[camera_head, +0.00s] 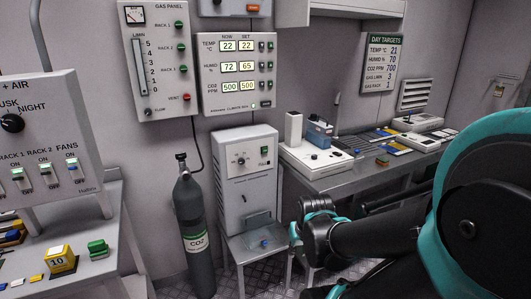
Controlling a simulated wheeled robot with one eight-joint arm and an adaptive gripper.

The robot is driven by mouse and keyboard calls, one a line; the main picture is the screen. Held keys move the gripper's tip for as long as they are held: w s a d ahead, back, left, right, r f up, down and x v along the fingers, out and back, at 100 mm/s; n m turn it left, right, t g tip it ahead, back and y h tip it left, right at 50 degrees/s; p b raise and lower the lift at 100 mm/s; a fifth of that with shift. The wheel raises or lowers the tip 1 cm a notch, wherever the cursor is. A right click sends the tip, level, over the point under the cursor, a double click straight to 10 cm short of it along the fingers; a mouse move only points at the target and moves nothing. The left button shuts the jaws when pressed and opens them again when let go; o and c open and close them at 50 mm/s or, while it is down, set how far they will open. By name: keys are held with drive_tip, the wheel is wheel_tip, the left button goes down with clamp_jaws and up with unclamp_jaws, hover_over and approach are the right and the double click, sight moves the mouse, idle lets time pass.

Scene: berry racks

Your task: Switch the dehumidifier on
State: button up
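A pale grey box unit (232,198), which looks like the dehumidifier, stands on a small stand in the middle. Its face has a dial (241,161) at upper left and a small green switch (264,152) at upper right; their labels are too small to read, and I cannot tell whether the unit is on. A small grey tray-like part and a blue knob show at its lower front. My teal and black arm reaches in from the right. Its far end, with my gripper (297,240), is just right of the unit, apart from the switch. The fingers are not clear.
A dark CO2 cylinder (193,230) stands left of the unit. A climate panel (237,72) above reads humidity 72, set 65. A gas panel (157,60) hangs left of it. A bench (335,180) with devices is at right. A switch box (45,135) is at left.

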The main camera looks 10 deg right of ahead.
clamp_jaws()
idle(0.6)
idle(0.5)
